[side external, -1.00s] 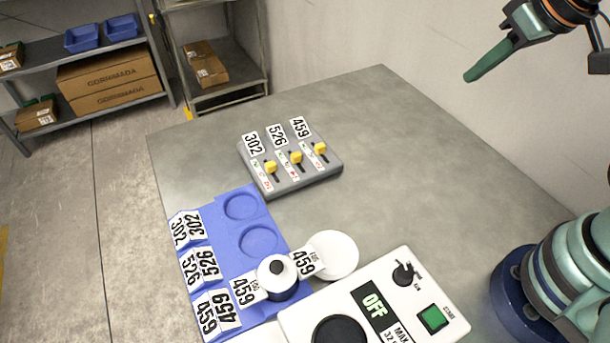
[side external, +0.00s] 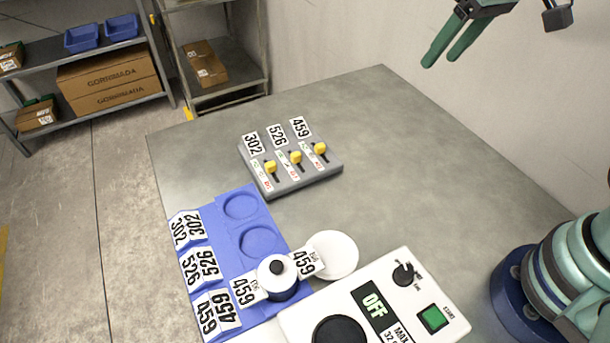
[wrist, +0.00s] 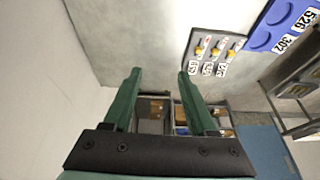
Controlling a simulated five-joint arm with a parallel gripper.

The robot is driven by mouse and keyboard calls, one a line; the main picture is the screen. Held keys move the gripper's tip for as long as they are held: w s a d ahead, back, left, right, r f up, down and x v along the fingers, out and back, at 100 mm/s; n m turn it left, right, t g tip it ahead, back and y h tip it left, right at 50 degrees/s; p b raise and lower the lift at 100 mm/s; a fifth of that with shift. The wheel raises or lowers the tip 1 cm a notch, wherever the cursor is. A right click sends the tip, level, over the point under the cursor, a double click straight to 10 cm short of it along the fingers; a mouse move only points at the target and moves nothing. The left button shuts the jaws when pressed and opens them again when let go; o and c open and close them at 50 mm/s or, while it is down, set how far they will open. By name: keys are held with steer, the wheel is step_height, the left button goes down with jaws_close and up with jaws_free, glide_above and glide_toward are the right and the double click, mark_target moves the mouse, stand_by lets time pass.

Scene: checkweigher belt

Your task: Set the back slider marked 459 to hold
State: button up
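The grey slider box (side external: 299,183) stands on the table with three yellow knobs in slots, under labels 302, 526 and 459. The slider marked 459 (side external: 320,148) is the one at the right, at the box's back end; its knob sits near the label end of its slot. The box also shows in the wrist view (wrist: 211,60), upside down, where the knobs are small. My gripper (side external: 441,60) is high above the table's right back side, well away from the box. Its two green fingers are apart with nothing between them, as the wrist view shows (wrist: 160,75).
A blue tray (side external: 222,240) with round recesses lies in front of the box. A white machine (side external: 350,310) with an OFF display, a dark knob and a green button stands at the front. The table (side external: 420,180) between box and arm is clear.

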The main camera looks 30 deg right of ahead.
steer(key=w+a+f+g, duration=0.2)
steer(key=w+a+f, duration=0.1)
steer(key=w+a, duration=0.35)
steer(key=g, duration=0.2)
glide_toward(320, 145)
step_height(320, 145, down, 9)
steer(key=shift+w+a+r, duration=0.1)
steer(key=shift+r, duration=0.05)
steer(key=shift+c, duration=0.3)
jaws_close()
